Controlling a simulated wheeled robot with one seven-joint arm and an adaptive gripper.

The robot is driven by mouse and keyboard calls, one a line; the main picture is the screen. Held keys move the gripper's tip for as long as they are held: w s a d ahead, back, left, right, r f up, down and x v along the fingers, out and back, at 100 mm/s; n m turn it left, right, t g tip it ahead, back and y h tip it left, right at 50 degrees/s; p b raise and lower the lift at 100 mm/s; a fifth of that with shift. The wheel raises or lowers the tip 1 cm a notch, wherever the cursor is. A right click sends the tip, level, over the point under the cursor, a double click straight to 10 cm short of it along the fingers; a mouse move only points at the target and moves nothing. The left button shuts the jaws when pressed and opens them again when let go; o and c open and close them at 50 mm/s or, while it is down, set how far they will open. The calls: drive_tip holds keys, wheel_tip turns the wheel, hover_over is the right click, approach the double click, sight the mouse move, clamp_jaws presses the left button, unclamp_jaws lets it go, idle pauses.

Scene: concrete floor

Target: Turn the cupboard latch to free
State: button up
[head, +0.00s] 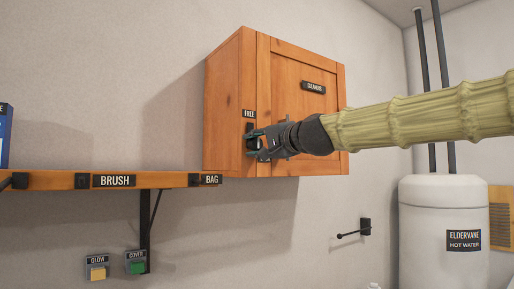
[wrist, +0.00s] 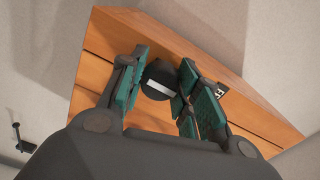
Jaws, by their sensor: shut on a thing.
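The wooden cupboard (head: 224,105) hangs on the wall, with a door labelled CLEANERS and a FREE label (head: 249,114) on its left strip. My gripper (head: 256,143) is at that strip, just below the FREE label. In the wrist view, my gripper (wrist: 160,88) has its teal-padded fingers on either side of the round dark latch knob (wrist: 158,76), which carries a pale bar. The gripper is shut on the knob. In the head view the gripper hides most of the latch. The cupboard front (wrist: 105,50) fills much of the wrist view.
A wooden shelf (head: 60,180) with BRUSH and BAG labels is at lower left. GLOW (head: 97,273) and COVER (head: 136,267) buttons are below it. A wall lever (head: 364,227) and a white hot-water tank (head: 445,210) are at right.

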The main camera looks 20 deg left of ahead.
idle(0.3)
drive_tip(key=o, duration=1)
drive_tip(key=shift+d, duration=0.1)
drive_tip(key=v, duration=1.2)
